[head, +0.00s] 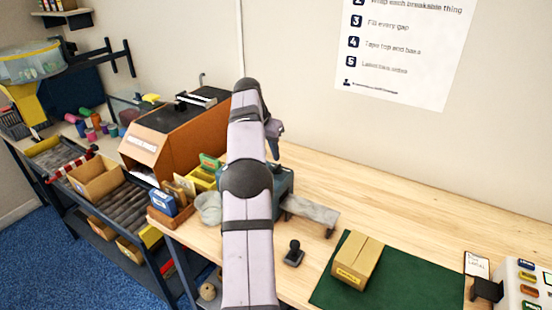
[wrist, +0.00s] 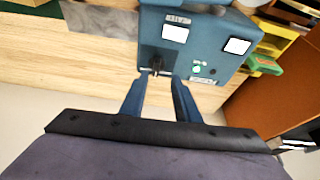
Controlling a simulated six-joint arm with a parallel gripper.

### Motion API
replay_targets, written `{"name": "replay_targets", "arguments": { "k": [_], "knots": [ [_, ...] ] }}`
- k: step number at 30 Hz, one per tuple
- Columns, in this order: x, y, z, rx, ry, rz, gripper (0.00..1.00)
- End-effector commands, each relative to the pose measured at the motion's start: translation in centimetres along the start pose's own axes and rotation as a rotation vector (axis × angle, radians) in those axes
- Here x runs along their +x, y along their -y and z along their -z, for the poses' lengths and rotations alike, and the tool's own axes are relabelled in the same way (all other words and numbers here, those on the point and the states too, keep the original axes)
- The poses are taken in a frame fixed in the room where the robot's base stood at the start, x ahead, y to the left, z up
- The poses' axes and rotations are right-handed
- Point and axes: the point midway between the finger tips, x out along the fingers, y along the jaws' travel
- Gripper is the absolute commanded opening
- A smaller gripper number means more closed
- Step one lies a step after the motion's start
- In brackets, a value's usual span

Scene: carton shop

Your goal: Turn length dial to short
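The blue-teal machine (wrist: 215,55) fills the upper middle of the wrist view. A small dark knob (wrist: 156,66) sits on its lower left front, and I take it for the length dial; its setting is too small to read. My gripper (wrist: 161,78) has its two blue fingers apart, with the knob just beyond and between the tips. I cannot tell whether either finger touches it. In the head view the machine (head: 284,181) is mostly hidden behind my arm.
The machine also carries a green button (wrist: 196,68) and white labels. An orange-brown machine (head: 170,135) and yellow bins (head: 202,178) stand left of it. A black-handled stamp (head: 294,254) and a carton (head: 358,262) on a green mat (head: 420,275) are in front. Bench at right back is clear.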

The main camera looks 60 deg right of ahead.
Motion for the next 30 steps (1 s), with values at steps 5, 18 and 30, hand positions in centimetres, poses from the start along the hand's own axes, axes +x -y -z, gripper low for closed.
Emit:
{"name": "replay_targets", "arguments": {
  "k": [5, 18, 30],
  "knots": [
    [0.0, -0.8, 0.9, 0.027, -0.008, -0.006, 0.29],
    [3.3, -0.8, 0.8, 0.024, -0.003, -0.007, 0.29],
    [7.1, -0.8, 0.8, 0.024, -0.006, -0.005, 0.29]
  ]
}}
